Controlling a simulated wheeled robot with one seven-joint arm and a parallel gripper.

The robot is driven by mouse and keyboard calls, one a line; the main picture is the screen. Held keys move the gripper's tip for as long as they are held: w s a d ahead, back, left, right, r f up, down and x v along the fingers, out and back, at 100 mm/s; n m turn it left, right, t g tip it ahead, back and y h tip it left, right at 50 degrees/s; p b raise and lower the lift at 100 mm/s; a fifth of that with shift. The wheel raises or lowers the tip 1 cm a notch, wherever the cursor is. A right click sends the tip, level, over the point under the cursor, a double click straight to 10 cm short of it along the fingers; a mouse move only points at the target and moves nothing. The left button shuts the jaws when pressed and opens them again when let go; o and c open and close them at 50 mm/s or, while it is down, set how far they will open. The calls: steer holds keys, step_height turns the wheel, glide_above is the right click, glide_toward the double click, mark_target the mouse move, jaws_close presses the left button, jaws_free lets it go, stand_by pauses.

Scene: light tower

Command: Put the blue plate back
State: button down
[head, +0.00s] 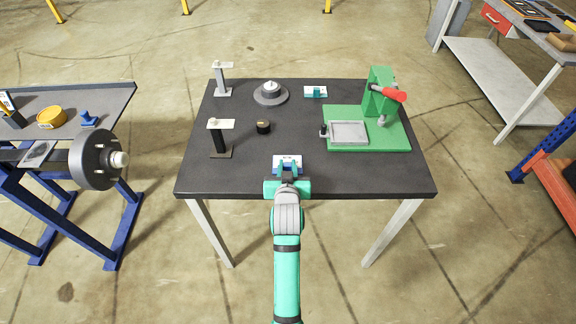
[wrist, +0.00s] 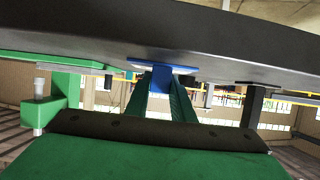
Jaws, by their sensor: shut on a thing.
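The blue plate (head: 288,159) is at the front middle of the dark table, with a white label-like top and blue edge. My gripper (head: 288,172) reaches it from the front and is shut on its blue grip. In the wrist view, which looks upside down, the blue grip of the plate (wrist: 161,76) sits between my two green fingers (wrist: 160,100). The plate is at or very close to the tabletop (wrist: 110,38); I cannot tell whether it touches. My gripper hides part of it in the head view.
A green press (head: 380,100) with a red handle and a grey tray (head: 348,132) stands at right. A teal-gripped plate (head: 316,92), a round grey fixture (head: 270,93), a black knob (head: 263,127) and two posts (head: 219,140) stand behind and left. The table's front middle is otherwise clear.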

steer(key=c, duration=1.5)
jaws_free()
steer(key=shift+c, duration=0.2)
steer(key=shift+r, duration=0.1)
steer(key=shift+s+r, duration=0.15)
steer(key=shift+s, duration=0.05)
steer(key=v, duration=1.1)
steer(key=s+f, duration=0.4)
steer(key=s, duration=0.4)
steer(key=s+f, duration=0.5)
steer(key=s, duration=0.3)
steer(key=s+r+t, duration=0.1)
steer(key=s+r, duration=0.2)
steer(key=s, duration=1.6)
steer(key=shift+s+d+t, duration=0.15)
steer(key=shift+s+t, duration=0.1)
steer(key=shift+t, duration=0.15)
